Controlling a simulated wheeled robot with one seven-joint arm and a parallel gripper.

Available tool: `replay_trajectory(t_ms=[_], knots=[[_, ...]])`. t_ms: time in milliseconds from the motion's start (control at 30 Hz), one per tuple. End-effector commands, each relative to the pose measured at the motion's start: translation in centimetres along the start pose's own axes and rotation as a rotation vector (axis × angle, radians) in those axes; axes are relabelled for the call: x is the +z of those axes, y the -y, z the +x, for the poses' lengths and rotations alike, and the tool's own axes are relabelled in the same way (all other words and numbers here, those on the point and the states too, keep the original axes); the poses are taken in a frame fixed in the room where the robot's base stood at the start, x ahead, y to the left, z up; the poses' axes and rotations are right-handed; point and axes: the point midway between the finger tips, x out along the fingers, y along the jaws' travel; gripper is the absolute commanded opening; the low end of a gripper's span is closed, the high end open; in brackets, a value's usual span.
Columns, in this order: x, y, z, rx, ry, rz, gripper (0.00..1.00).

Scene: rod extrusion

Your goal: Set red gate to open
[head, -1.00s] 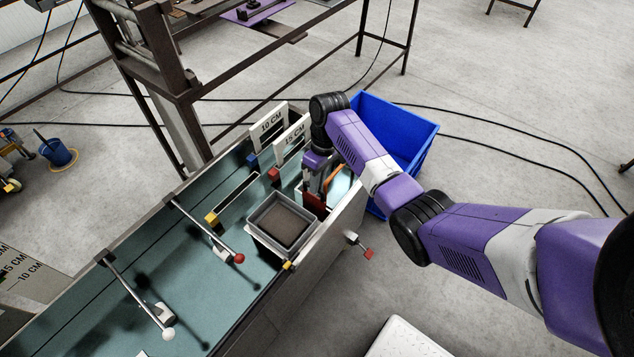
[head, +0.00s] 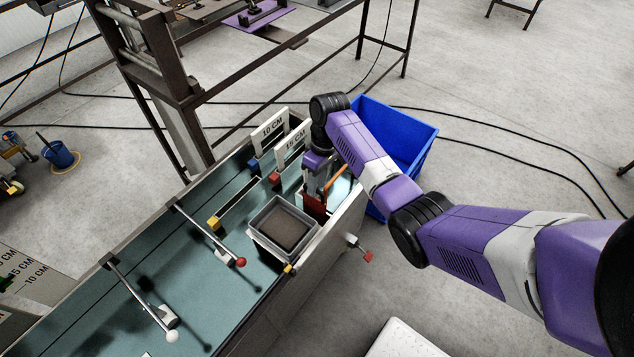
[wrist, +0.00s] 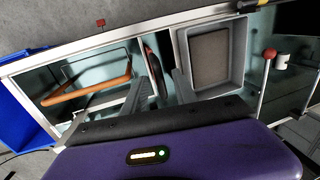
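The red gate (head: 314,206) is a dark red plate standing across the trough near its right end, just right of the grey tray (head: 258,233). In the wrist view the gate (wrist: 153,66) shows nearly edge-on. My gripper (head: 318,186) is down in the trough at the gate. In the wrist view, the fingers of my gripper (wrist: 160,92) are apart, with the gate's edge between them. A gap shows between the gate and the right finger; contact on the left is unclear. An orange bar (wrist: 90,92) lies left of the fingers; its tie to the gate is unclear.
A red-tipped lever (head: 367,256) sticks out of the trough's outer wall. Levers with a red ball (head: 241,262) and a white ball (head: 172,336) cross the trough. Signs marked 10 CM (head: 270,133) and 15 CM (head: 294,146) stand behind. A blue bin (head: 410,135) stands beyond the end.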

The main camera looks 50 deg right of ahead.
Motion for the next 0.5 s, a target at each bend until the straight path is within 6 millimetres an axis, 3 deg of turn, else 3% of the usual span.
replay_trajectory(t_ms=[167, 500], knots=[[-0.1, -0.1, -1.4, 0.001, -0.003, 0.000, 0.34], [-0.1, 0.0, -6.5, 0.002, -0.003, -0.001, 0.34]])
